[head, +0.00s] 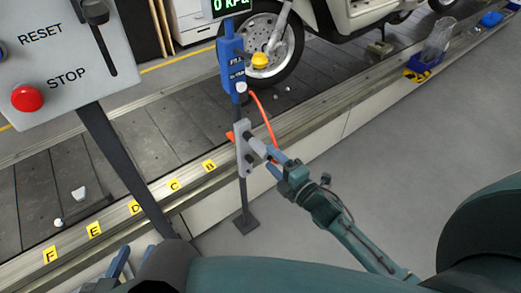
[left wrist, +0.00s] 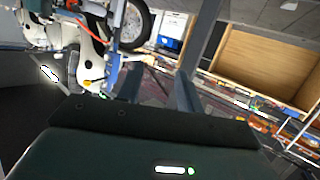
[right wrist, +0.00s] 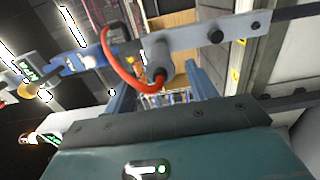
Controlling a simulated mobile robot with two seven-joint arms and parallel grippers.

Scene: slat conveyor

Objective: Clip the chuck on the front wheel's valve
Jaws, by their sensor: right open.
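The scooter's front wheel (head: 274,48) stands on the conveyor behind the blue inflator post (head: 233,68). I cannot make out its valve. The chuck (head: 257,147) appears as a grey cylinder at the pale holder plate (head: 243,150), with an orange-red hose (head: 265,118) joined to it. In the right wrist view, the chuck (right wrist: 158,52) is just beyond the fingers, near their gap. My right gripper (head: 278,164) is open and empty beside it. My left gripper (head: 132,262) is low at the left, its fingers apart and empty in the left wrist view (left wrist: 158,88).
The grey RESET/STOP panel (head: 60,60) stands at the left on a dark post. The metal conveyor edge (head: 150,196) carries yellow letter tags. A blue bin (head: 424,66) sits on the edge at the right. The grey floor at the right is clear.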

